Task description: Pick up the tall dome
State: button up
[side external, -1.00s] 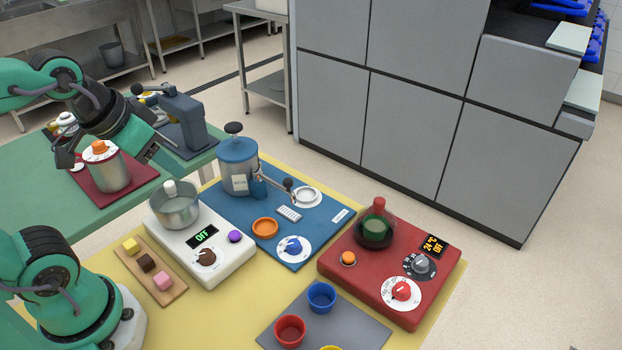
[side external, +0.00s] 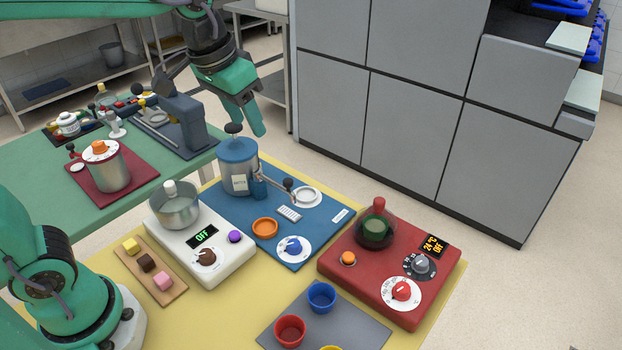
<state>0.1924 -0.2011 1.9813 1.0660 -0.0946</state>
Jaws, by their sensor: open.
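A clear dome with a red knob (side external: 376,222) sits on a dark round base on the red unit (side external: 335,270), over something green. It is the likeliest tall dome, though I cannot be sure. My gripper (side external: 249,115) is open and empty, pointing down in the air.
A white unit (side external: 228,265) bears a steel pan (side external: 175,208). A grey mat (side external: 345,333) holds small cups. Pale floor is clear at the right.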

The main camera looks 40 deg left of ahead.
jog(key=w+d+f+g, duration=0.2)
jog(key=w+d+f, duration=0.1)
jog(key=w+d, duration=0.55)
jog(key=m+g, duration=0.1)
jog(key=m, duration=0.1)
send_over(380, 200)
jog(key=shift+y, duration=0.3)
notch_tip(380, 200, down, 7)
jog(key=shift+a+f, duration=0.1)
jog(key=shift+f, duration=4)
grip_shut()
